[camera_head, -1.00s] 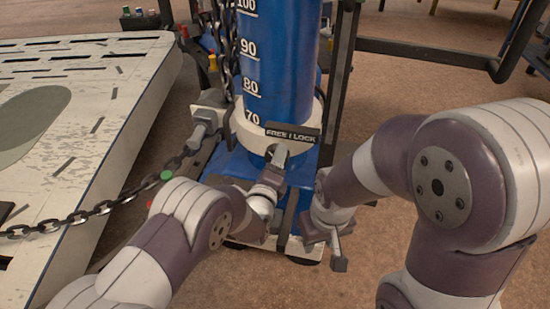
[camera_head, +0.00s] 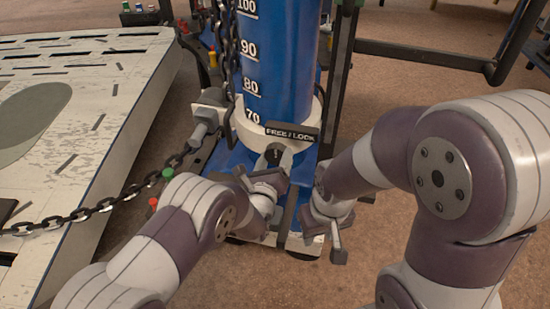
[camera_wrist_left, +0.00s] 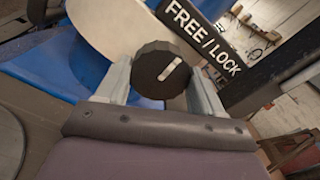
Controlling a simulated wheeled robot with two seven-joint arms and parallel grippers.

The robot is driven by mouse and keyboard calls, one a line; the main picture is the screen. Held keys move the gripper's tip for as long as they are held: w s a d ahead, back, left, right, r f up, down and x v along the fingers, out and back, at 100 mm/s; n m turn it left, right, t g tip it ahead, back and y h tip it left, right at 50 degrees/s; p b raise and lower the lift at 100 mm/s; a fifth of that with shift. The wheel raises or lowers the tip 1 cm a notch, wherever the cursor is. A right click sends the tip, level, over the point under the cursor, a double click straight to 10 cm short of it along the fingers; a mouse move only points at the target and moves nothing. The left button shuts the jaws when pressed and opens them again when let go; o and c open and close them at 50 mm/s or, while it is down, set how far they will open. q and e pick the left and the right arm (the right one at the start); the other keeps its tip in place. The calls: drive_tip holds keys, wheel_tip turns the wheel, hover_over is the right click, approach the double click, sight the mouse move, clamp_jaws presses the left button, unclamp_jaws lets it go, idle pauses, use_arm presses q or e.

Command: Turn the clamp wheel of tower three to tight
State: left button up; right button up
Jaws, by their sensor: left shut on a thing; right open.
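The blue tower (camera_head: 278,60) stands upright with a white numbered scale and a white collar (camera_head: 245,132) at its foot. A FREE / LOCK sign (camera_head: 292,133) is fixed to the collar. Below the sign is the dark clamp wheel (camera_head: 273,155); in the left wrist view the wheel (camera_wrist_left: 160,70) is black and ridged, with a pale line on its face running diagonally. My left gripper (camera_head: 276,160) is shut on the wheel, one finger on each side (camera_wrist_left: 157,85). My right gripper (camera_head: 336,240) is open and empty, low to the right of the tower's base.
A chain (camera_head: 100,207) runs from the tower across the pale slotted platform (camera_head: 90,120) at the left. A dark upright post (camera_head: 342,70) and a horizontal bar (camera_head: 425,54) stand to the right. Open brown floor lies at the right.

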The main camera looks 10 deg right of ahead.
use_arm(q)
drive_tip(key=shift+f, duration=0.1)
idle(0.4)
drive_tip(key=o, duration=1)
drive_tip(key=shift+o, duration=0.2)
drive_tip(key=shift+s, duration=0.1)
drive_tip(key=p+v, duration=0.2)
drive_tip(key=v, duration=1)
drive_tip(key=shift+s+a+p, duration=0.2)
drive_tip(key=shift+s+p, duration=0.05)
drive_tip(key=shift+p, duration=0.05)
